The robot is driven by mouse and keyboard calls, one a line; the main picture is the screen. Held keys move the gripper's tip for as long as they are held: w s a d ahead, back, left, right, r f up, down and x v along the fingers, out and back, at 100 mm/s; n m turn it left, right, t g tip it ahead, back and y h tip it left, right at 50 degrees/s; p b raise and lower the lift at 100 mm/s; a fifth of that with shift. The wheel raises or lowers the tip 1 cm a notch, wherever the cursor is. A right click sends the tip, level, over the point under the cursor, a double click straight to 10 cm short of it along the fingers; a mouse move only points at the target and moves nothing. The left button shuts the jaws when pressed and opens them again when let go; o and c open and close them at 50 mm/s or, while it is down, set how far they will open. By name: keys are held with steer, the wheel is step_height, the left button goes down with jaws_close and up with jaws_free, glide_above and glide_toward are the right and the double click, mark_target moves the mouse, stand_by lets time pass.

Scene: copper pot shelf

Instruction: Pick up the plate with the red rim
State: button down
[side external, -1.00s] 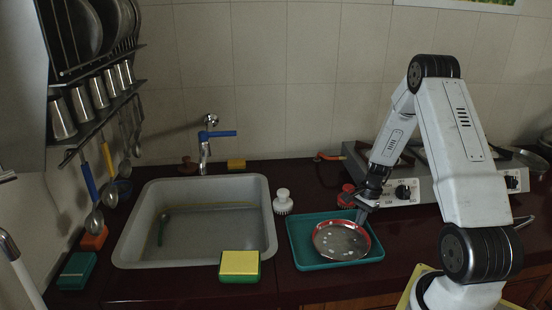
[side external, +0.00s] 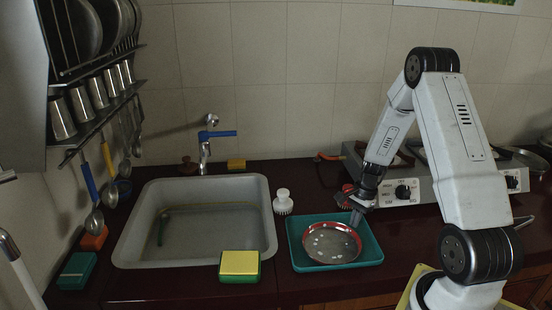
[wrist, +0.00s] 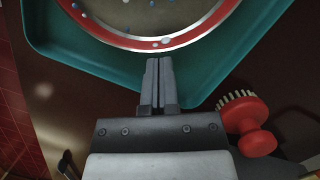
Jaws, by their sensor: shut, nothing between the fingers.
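The plate with the red rim (side external: 331,243) lies in a teal tray (side external: 300,264) on the dark counter, right of the sink. Its middle is grey with pale spots. In the wrist view the red rim (wrist: 118,38) crosses the top, and the tray (wrist: 215,75) shows below it. My gripper (side external: 356,222) is at the tray's right back side, beside the plate's rim. In the wrist view my gripper (wrist: 159,62) has its fingers together, with nothing between them, and the tips are just short of the rim. I cannot tell whether they touch it.
A red brush (wrist: 250,125) stands close right of my fingers in the wrist view. A white brush (side external: 283,203) stands between sink (side external: 190,250) and tray. A yellow-green sponge (side external: 240,265) lies at the sink's front. The stove (side external: 412,188) is behind my gripper.

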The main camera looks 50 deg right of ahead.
steer(key=v, duration=0.8)
steer(key=shift+r, duration=0.35)
steer(key=c, duration=1.2)
jaws_free()
steer(key=f+n, duration=0.1)
steer(key=n, duration=0.5)
steer(key=w+f+n+y, duration=0.1)
steer(key=n, duration=0.6)
steer(key=w+f+n+y, duration=0.1)
steer(key=n, duration=0.5)
steer(key=shift+f+n, duration=0.15)
steer(key=shift+n, duration=0.25)
steer(key=shift+x, duration=1.3)
